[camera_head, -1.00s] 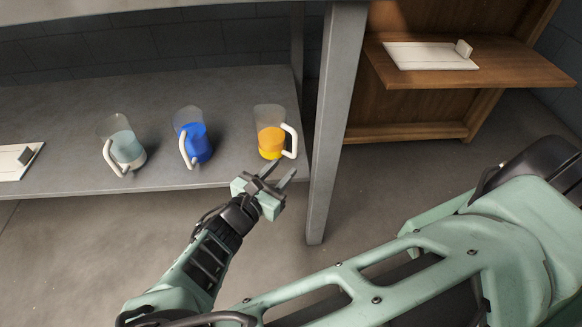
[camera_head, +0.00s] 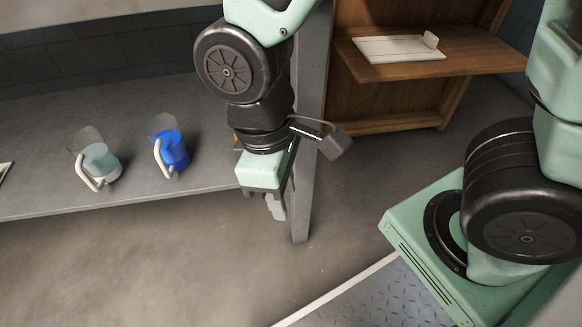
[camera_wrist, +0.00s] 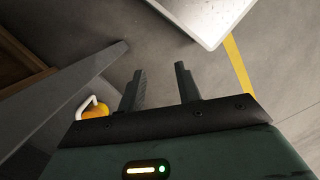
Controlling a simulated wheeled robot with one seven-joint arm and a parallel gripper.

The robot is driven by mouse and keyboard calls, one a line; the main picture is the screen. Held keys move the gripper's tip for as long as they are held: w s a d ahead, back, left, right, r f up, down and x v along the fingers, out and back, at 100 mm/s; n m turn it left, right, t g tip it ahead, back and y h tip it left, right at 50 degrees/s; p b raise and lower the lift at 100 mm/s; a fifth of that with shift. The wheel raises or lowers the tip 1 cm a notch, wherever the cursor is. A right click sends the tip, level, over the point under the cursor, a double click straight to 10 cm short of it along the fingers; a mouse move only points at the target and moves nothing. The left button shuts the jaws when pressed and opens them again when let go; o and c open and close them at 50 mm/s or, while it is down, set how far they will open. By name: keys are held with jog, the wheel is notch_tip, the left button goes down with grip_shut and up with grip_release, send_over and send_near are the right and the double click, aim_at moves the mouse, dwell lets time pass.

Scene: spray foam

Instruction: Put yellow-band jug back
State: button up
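The yellow-band jug, with orange contents and a white handle, is nearly all hidden behind my arm in the head view, where only an orange sliver (camera_head: 236,141) shows. In the wrist view, part of the jug (camera_wrist: 95,111) shows at the left, beyond the gripper body and outside the fingers. My gripper (camera_head: 277,206) points downward in front of the grey shelf's (camera_head: 205,195) right end, near its post. In the wrist view my gripper (camera_wrist: 161,86) is open, with nothing between its fingers and bare floor beyond them.
A blue jug (camera_head: 172,151) and a grey-blue jug (camera_head: 103,159) stand on the shelf to the left. A grey post (camera_head: 303,200) is close beside my gripper. A wooden unit (camera_head: 460,62) at the back right bears a white plate (camera_head: 398,49). The floor in front is clear.

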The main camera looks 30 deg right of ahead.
jog(key=r, duration=0.1)
jog(key=s+r+m+t+y, duration=0.1)
jog(key=r, duration=0.1)
jog(key=d+r+m, duration=0.1)
jog(key=shift+s+d+r+t, duration=0.1)
jog(key=shift+s+r+t, duration=0.05)
jog(key=shift+s+t, duration=0.15)
notch_tip(320, 180, up, 43)
jog(key=p, duration=4.3)
jog(key=shift+r, duration=0.1)
